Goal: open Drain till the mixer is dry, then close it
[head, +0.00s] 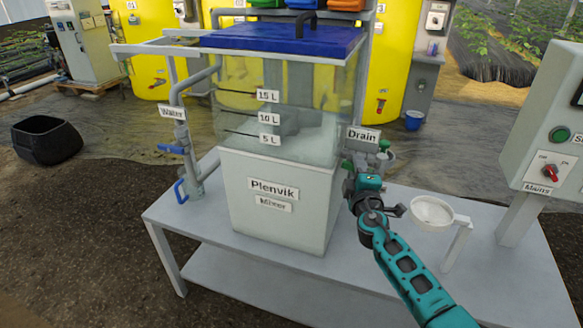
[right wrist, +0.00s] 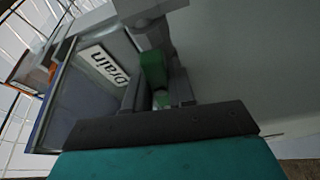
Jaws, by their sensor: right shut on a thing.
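The Plenvik Mixer (head: 272,203) stands on a grey table, with a clear upper tank marked 15 L, 10 L and 5 L. Pale cloudy contents (head: 290,135) show low in the tank, around the lower marks; the exact level is hard to read. The Drain label (head: 362,135) is at the mixer's right side, and it also shows in the right wrist view (right wrist: 104,66). My right gripper (head: 359,172) is at the valve below this label, shut on the green Drain handle (right wrist: 154,70). The fingers partly hide the handle, so its angle is unclear. My left gripper is out of view.
The Water pipe (head: 181,130) with blue handles is on the mixer's left. A white round bowl (head: 432,212) is right of my right gripper. The Mains box (head: 545,150) with a red switch stands at far right. The table (head: 205,240) is bare at front left.

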